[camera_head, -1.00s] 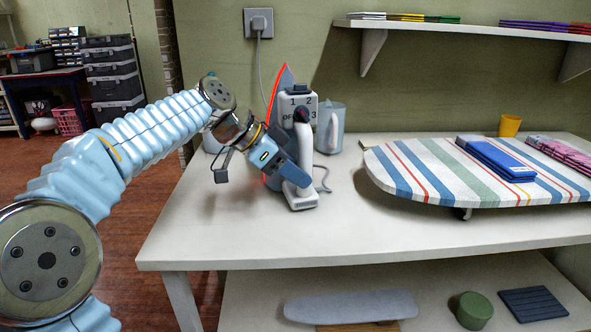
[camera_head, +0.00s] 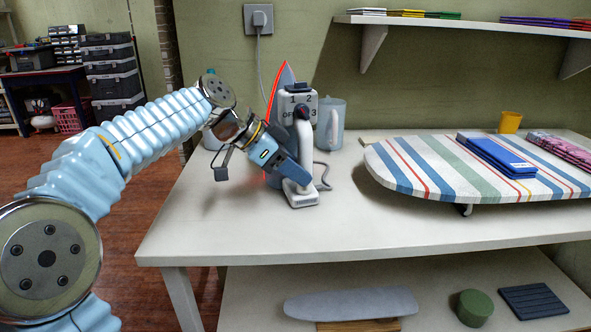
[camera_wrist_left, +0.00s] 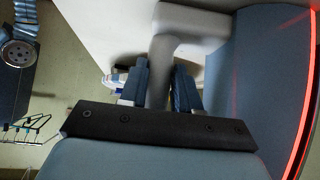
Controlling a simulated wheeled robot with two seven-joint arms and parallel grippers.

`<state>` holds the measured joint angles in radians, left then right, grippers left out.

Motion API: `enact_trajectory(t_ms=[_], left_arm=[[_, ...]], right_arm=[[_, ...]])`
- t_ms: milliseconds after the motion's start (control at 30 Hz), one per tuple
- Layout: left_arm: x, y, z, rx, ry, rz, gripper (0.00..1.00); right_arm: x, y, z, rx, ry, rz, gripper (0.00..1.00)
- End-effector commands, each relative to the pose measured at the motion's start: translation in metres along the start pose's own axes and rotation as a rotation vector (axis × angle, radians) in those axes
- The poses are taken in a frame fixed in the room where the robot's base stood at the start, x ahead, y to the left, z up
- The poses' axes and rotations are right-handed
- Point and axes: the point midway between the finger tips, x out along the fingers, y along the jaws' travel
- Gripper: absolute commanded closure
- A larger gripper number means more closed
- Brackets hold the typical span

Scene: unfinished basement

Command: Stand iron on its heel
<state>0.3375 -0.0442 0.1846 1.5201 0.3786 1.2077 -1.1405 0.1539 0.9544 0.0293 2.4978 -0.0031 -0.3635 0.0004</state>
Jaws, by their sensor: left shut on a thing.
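The iron (camera_head: 303,145) stands upright on the table, its pointed tip up and its white heel at the tabletop. Its blue soleplate has a red glowing edge and faces left and back. A dial face with numbers shows near its top. My left gripper (camera_head: 296,172) is shut on the iron's white handle, low down near the heel. In the left wrist view the two blue fingers stand on either side of the grey-white handle (camera_wrist_left: 160,82), and the soleplate (camera_wrist_left: 255,75) fills the right side. My right gripper is not in view.
A striped ironing board (camera_head: 440,178) with a folded blue cloth (camera_head: 495,157) stands to the right. A translucent jug (camera_head: 330,125) is just behind the iron. A wall socket (camera_head: 259,20) with a cord is behind. The front of the tabletop is clear.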

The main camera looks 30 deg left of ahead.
Motion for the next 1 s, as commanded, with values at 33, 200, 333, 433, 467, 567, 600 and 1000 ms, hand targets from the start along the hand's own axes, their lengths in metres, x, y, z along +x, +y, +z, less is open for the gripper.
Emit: enact_trajectory(t_ms=[33, 200, 333, 433, 467, 567, 600, 1000], left_arm=[[-0.001, 0.0, -0.002, 0.004, 0.004, -0.003, 1.0], [-0.001, 0.0, -0.002, 0.003, 0.003, -0.003, 0.65], [-0.001, 0.0, -0.001, 0.002, 0.002, -0.002, 0.45], [0.0, 0.0, -0.001, 0.001, 0.001, -0.001, 0.39], [0.0, 0.0, -0.001, 0.001, 0.001, -0.001, 0.39], [0.0, 0.0, 0.0, 0.0, 0.0, 0.0, 0.39], [0.002, 0.0, 0.003, -0.006, -0.006, 0.005, 0.39], [-0.058, -0.001, 0.0, -0.002, 0.001, -0.003, 0.39]], right_arm=[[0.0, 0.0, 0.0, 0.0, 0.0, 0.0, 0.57], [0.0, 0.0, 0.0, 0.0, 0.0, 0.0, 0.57], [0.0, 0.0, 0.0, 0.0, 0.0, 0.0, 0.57], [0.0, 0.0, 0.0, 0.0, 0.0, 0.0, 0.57], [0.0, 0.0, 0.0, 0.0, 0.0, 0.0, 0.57], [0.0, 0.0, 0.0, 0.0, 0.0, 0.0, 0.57], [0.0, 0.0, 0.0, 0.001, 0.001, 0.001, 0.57], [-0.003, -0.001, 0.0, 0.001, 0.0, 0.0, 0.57]])
